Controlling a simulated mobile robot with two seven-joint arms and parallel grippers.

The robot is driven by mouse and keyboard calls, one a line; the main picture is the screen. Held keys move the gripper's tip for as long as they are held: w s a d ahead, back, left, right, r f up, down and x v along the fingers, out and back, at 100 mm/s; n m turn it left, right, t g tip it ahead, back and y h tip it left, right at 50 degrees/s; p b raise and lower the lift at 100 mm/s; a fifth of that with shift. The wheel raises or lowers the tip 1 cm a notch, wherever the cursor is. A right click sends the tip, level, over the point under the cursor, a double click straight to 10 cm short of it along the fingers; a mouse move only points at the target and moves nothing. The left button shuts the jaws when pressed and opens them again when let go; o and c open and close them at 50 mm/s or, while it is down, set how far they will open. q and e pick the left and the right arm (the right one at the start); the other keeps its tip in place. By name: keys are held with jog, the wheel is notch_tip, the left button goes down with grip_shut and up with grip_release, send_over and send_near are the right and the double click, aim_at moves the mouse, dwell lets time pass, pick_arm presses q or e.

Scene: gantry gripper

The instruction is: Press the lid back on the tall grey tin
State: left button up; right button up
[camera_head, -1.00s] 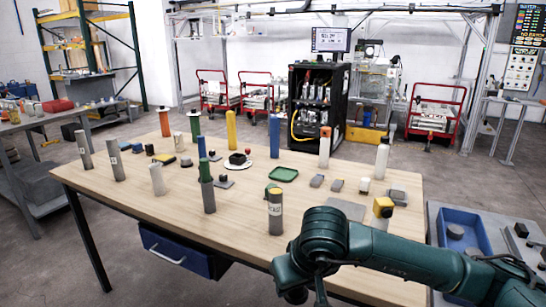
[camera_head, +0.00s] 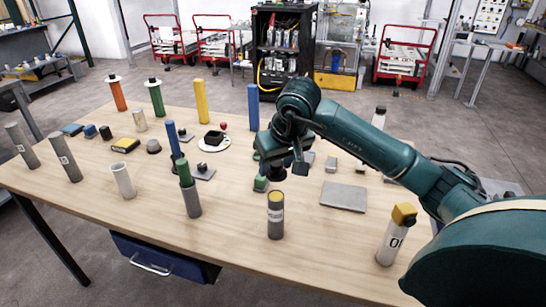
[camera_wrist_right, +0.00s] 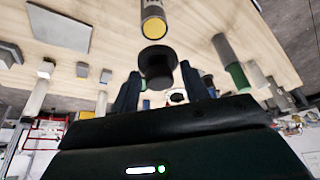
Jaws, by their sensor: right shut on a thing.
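The tall grey tin (camera_head: 275,218) stands upright near the front middle of the table, with a pale label band and a yellow top face. It also shows at the top of the right wrist view (camera_wrist_right: 153,22). My right gripper (camera_head: 299,160) is above the table, behind and slightly right of the tin in the head view. It is shut on a dark round lid (camera_wrist_right: 157,64), which sits between its fingers (camera_wrist_right: 158,88). The lid is apart from the tin. My left gripper is not in view.
A grey tube with a green top (camera_head: 188,190) and a white tube (camera_head: 123,181) stand left of the tin. A yellow-capped white bottle (camera_head: 394,238) stands right. A flat grey plate (camera_head: 343,196) lies between. The table front around the tin is clear.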

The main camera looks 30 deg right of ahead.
jog(key=shift+f+b, duration=0.45)
jog(key=shift+f, duration=0.45)
notch_tip(320, 180, down, 3)
jog(key=shift+f+b, duration=0.15)
jog(key=shift+b, duration=1.1)
jog(key=shift+f+b, duration=0.3)
pick_arm(q)
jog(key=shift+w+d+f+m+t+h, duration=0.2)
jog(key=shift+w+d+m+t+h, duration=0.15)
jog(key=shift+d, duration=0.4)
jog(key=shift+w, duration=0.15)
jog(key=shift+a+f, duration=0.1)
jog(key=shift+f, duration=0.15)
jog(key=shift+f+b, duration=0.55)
jog(key=shift+b, duration=0.15)
pick_arm(e)
jog(key=shift+f, duration=0.15)
jog(key=o, duration=1)
